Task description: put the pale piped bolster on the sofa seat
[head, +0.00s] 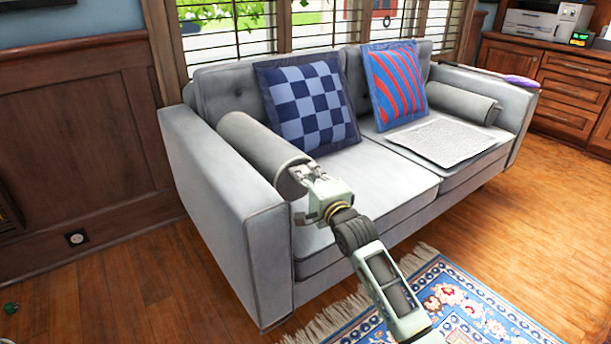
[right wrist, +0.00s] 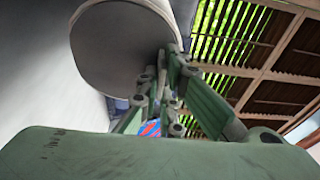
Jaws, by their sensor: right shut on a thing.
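A pale grey bolster (head: 258,148) lies lengthwise along the inner side of the left armrest of the grey sofa (head: 225,215). My right gripper (head: 306,177) is shut on the near end of this bolster. In the right wrist view, the bolster's round, piped end (right wrist: 122,45) fills the upper middle, with the fingers (right wrist: 162,75) at its edge. I cannot tell whether its underside touches the seat (head: 365,185). A second grey bolster (head: 455,95) lies by the right armrest. My left gripper is not in view.
A blue checkered cushion (head: 305,102) and a red-and-blue striped cushion (head: 394,82) lean on the backrest. A flat grey textured piece (head: 440,142) lies on the right seat. A purple-ended object (head: 520,80) rests on the right armrest. A patterned rug (head: 465,305) lies in front.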

